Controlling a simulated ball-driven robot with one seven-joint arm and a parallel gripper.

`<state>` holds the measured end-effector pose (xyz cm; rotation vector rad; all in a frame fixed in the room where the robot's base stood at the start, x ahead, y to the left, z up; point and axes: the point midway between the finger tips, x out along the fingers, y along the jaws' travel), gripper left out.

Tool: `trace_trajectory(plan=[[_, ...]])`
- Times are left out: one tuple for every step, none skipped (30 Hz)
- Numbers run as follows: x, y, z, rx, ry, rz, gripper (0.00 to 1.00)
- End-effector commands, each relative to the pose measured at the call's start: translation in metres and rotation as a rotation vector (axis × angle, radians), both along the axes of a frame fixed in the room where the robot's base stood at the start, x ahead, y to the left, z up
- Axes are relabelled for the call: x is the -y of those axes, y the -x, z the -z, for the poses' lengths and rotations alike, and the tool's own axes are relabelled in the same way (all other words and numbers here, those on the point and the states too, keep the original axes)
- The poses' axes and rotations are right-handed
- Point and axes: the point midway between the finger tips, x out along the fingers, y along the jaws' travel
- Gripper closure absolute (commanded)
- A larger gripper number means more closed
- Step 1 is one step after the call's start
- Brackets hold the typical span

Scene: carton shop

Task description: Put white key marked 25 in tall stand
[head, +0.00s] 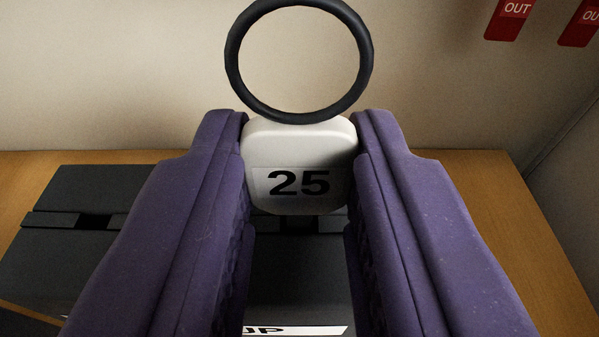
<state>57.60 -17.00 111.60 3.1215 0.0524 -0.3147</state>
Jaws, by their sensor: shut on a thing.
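The white key marked 25 (297,150) is in the middle of the head view, with its black number facing me. A dark ring (232,62) stands up from its top edge. My gripper (300,165) has purple fingers on the left and right of the key and is shut on it. A dark grey box-like thing (75,195) lies below and behind the fingers, with slots along its top. A white label ending in "UP" (300,330) shows on it between the fingers. I cannot tell whether this is the tall stand.
A wooden surface (490,185) carries the dark thing and is bare at the right. A pale wall (130,70) rises behind it. Two red tags, one reading "OUT" (509,18), hang at the upper right.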

Motion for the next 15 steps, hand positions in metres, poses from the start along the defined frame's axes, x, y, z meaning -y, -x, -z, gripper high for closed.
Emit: trace_trajectory(plan=[[0.0000, -0.0001, -0.0003, 0.000, 0.000, 0.000, 0.88], [0.0000, -0.0001, -0.0003, 0.000, 0.000, 0.000, 0.88], [0.0000, 0.0000, -0.0002, 0.000, 0.000, 0.000, 0.88], [0.0000, 0.0000, -0.0001, 0.000, 0.000, 0.000, 0.88], [0.0000, 0.0000, 0.0000, 0.000, 0.000, 0.000, 0.88], [0.0000, 0.0000, 0.0004, 0.000, 0.000, 0.000, 0.88], [0.0000, -0.0001, 0.0007, 0.000, 0.000, 0.000, 0.88], [0.0000, 0.0000, 0.0011, 0.000, 0.000, 0.000, 0.88], [0.0000, 0.0000, 0.0018, 0.000, 0.000, 0.000, 0.88], [0.0000, 0.0000, 0.0024, 0.000, 0.000, 0.000, 0.88], [0.0000, 0.0000, 0.0030, 0.000, 0.000, 0.000, 0.88], [0.0000, 0.0000, 0.0038, 0.000, 0.000, 0.000, 0.88], [0.0000, 0.0000, 0.0044, 0.000, 0.000, 0.000, 0.88], [0.0000, 0.0000, 0.0050, 0.000, 0.000, 0.000, 0.88], [0.0000, 0.0000, 0.0057, 0.000, 0.000, 0.000, 0.88]])
